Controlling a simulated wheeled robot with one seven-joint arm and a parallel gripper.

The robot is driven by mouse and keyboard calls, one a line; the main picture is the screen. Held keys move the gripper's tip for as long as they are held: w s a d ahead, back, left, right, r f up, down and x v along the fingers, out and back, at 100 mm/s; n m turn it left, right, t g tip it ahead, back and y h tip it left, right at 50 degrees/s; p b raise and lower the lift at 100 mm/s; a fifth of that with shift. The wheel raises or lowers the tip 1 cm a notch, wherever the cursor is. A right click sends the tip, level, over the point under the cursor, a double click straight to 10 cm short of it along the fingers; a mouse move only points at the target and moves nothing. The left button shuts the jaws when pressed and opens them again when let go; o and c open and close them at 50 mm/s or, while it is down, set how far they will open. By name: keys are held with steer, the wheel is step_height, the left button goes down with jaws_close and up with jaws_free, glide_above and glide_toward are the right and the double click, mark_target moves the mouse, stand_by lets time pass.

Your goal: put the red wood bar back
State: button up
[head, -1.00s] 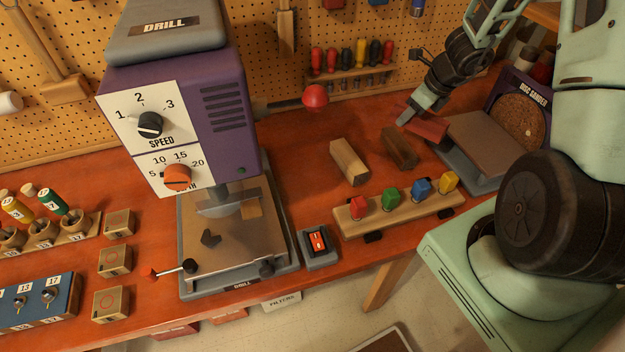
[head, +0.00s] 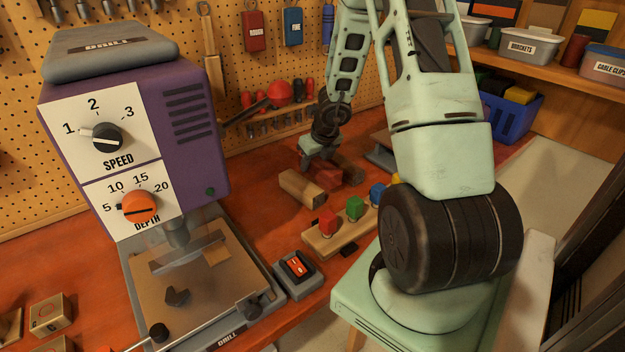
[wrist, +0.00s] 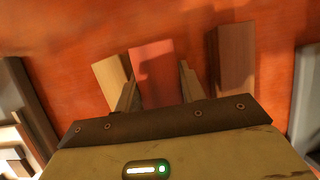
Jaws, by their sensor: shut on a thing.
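My gripper (head: 320,158) is shut on the red wood bar (head: 328,177), low over the bench between two other bars. In the wrist view the red bar (wrist: 153,65) sits between my two fingers (wrist: 157,82) and points away from the palm. A pale wood bar (head: 301,188) lies close on its left, also in the wrist view (wrist: 110,80). A dark brown bar (head: 351,170) lies on its right with a gap, also in the wrist view (wrist: 236,58). I cannot tell whether the red bar touches the bench.
The drill press (head: 140,130) stands at left, with a red switch box (head: 297,272) beside it. A wooden block with coloured pegs (head: 325,240) lies in front of the bars. A disc sander, partly hidden by my arm, stands right. Screwdrivers hang on the pegboard behind.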

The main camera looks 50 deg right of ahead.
mark_target(313, 170)
steer(key=shift+f+b, duration=1.3)
steer(key=shift+f, duration=0.5)
steer(key=shift+f, duration=0.1)
steer(key=o, duration=0.9)
steer(key=shift+r, duration=0.25)
steer(key=p+v, duration=0.6)
steer(key=v, duration=0.5)
steer(key=shift+s+r+p, duration=0.3)
steer(key=shift+r+p, duration=0.05)
steer(key=shift+p, duration=0.1)
